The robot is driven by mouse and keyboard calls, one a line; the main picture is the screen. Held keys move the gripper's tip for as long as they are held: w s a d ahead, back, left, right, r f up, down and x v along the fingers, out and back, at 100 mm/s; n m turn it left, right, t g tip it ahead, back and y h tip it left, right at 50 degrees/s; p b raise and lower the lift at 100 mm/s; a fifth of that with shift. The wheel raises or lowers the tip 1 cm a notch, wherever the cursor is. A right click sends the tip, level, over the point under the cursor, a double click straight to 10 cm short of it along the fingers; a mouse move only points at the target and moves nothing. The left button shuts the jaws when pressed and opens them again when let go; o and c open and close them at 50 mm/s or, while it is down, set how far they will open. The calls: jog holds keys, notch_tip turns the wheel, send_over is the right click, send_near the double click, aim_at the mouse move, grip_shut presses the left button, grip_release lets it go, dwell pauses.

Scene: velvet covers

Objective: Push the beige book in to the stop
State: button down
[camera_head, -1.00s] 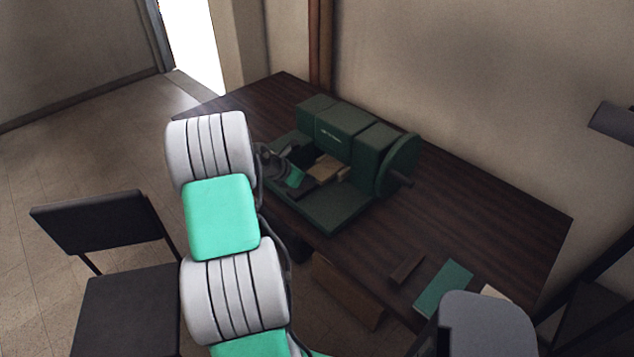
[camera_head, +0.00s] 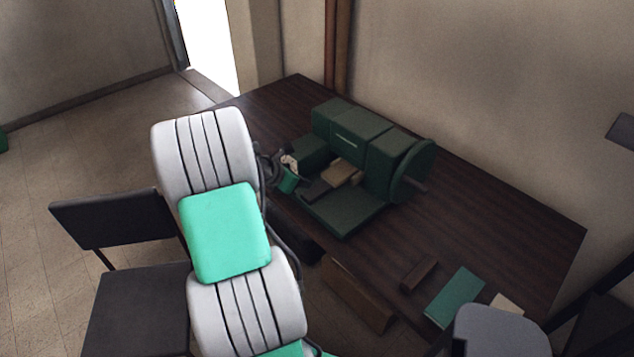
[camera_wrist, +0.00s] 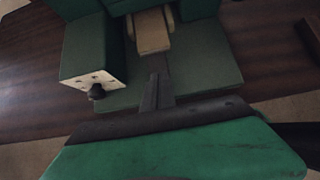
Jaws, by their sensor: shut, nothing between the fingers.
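The beige book (camera_head: 342,172) lies in the opening of the dark green machine (camera_head: 350,212), between its green blocks. In the wrist view the beige book (camera_wrist: 152,32) is straight ahead of my fingers, with small pale parts at its sides. My gripper (camera_head: 322,187) is just in front of the opening, over the machine's green base. In the wrist view my gripper (camera_wrist: 157,88) has its dark fingers together and empty, with a visible gap to the book. The book's far end is hidden inside the machine.
A pale panel with a dark knob (camera_wrist: 96,90) stands left of my fingers. A handwheel (camera_head: 412,170) is at the machine's right end. A green book (camera_head: 455,297) and a brown block (camera_head: 418,273) lie on the dark table (camera_head: 510,240). A chair (camera_head: 120,220) stands at left.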

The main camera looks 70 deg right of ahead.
jog(key=v, duration=0.4)
jog(key=shift+w+a+r, duration=0.15)
jog(key=shift+w, duration=0.15)
jog(key=shift+w, duration=0.1)
jog(key=w+a+r+m+t+y, duration=0.1)
jog(key=w+a+r+m+t, duration=0.2)
jog(key=w+a, duration=0.55)
jog(key=w+a+r+m+t+y, duration=0.25)
jog(key=w+a, duration=0.35)
jog(key=a, duration=0.6)
jog(key=s+a+r+m+t+y, duration=0.1)
jog(key=s+a+m+y, duration=0.1)
jog(key=a, duration=1.1)
jog(key=s+a+r+m+t+y, duration=0.1)
jog(key=a+m, duration=0.4)
jog(key=a, duration=0.9)
jog(key=shift+s+a+r+t+y, duration=0.2)
jog(key=shift+s+r+t+y, duration=0.2)
jog(key=shift+y, duration=0.35)
jog(key=c, duration=2.2)
grip_release()
